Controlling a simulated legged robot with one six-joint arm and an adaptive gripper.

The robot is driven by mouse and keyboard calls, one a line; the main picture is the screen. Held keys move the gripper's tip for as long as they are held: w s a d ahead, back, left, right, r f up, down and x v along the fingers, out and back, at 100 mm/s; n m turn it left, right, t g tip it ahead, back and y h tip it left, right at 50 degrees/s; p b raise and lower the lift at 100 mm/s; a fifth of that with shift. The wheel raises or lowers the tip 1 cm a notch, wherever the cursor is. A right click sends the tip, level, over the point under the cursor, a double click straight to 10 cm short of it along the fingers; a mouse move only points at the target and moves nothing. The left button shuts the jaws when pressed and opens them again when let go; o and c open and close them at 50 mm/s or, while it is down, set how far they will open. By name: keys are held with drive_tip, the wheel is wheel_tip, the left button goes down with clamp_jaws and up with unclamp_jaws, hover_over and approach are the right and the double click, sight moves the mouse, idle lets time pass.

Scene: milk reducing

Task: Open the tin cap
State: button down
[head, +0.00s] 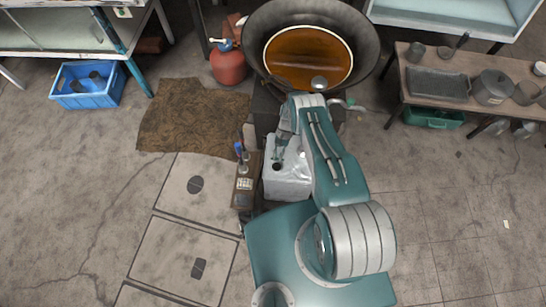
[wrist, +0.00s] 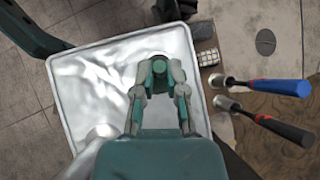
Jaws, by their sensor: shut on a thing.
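The tin (head: 290,185) is a pale, silvery square can below my arm in the head view. Its top (wrist: 85,80) fills the middle of the wrist view. A small round dark-green cap (wrist: 159,66) sits between my fingertips over the tin's top. My gripper (wrist: 159,78) is shut on the cap, a finger on either side. In the head view my gripper (head: 280,152) points down at the tin, beside a dark round spot on its top. I cannot tell whether that spot is the cap or an opening, or whether the cap is lifted.
A narrow wooden stand (head: 243,193) beside the tin holds tools, including a blue-handled one (wrist: 272,87) and a black-and-red one (wrist: 285,128). A large pan (head: 262,25) of brown liquid stands behind. A red gas bottle (head: 228,65) is back left.

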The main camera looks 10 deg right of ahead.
drive_tip(key=shift+w+d, duration=0.2)
drive_tip(key=shift+w, duration=0.1)
drive_tip(key=shift+a+r, duration=0.15)
drive_tip(key=shift+a, duration=0.15)
drive_tip(key=shift+w+d+g, duration=0.1)
drive_tip(key=shift+d+g, duration=0.1)
drive_tip(key=shift+g, duration=0.1)
drive_tip(key=c, duration=0.7)
unclamp_jaws()
drive_tip(key=shift+r, duration=0.1)
drive_tip(key=shift+a, duration=0.1)
drive_tip(key=shift+s, duration=0.25)
